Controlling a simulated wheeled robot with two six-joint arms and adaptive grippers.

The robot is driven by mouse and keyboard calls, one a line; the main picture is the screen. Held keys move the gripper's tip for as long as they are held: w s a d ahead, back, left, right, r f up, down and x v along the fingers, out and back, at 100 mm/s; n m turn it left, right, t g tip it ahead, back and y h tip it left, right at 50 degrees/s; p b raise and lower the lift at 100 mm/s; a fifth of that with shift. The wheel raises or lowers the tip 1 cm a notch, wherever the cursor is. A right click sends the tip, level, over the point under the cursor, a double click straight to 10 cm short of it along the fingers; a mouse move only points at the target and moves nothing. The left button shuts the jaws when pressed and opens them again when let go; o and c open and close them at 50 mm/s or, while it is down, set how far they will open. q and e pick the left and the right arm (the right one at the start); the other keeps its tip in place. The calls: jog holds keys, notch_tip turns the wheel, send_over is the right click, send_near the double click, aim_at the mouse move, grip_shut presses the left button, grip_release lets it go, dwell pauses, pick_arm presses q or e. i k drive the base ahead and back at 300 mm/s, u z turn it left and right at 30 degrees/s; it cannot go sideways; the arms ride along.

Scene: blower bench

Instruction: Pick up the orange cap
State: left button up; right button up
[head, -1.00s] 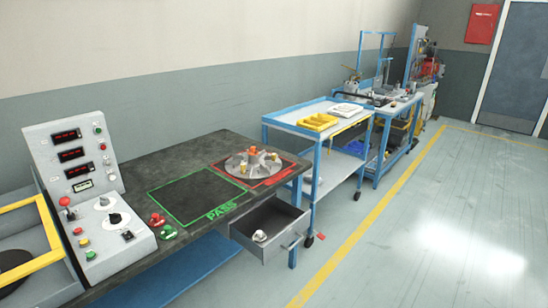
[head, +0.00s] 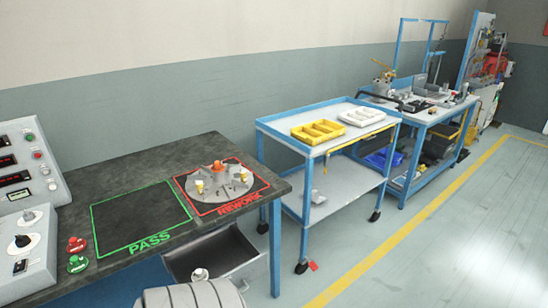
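That part rests inside the red REWORK outline (head: 240,201) on the dark bench top. Small yellowish pieces (head: 200,187) stand on the grey part around the orange cap. Neither gripper is in view, so I cannot see their fingers. A grey rounded body at the bottom edge (head: 195,296), likely a link of my own arm, covers part of the open drawer.
The green PASS outline (head: 140,215) is empty. An open drawer (head: 215,250) juts from the bench front with a small whitish thing (head: 200,274) in it. A control panel (head: 28,215) stands left. A blue cart (head: 330,165) with yellow (head: 318,131) and white trays stands right.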

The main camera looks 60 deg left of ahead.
aim_at(217, 167)
jog(key=u, duration=0.1)
jog(key=i, duration=1.2)
jog(key=u, duration=1.15)
jog(key=i, duration=0.75)
jog(key=u, duration=0.85)
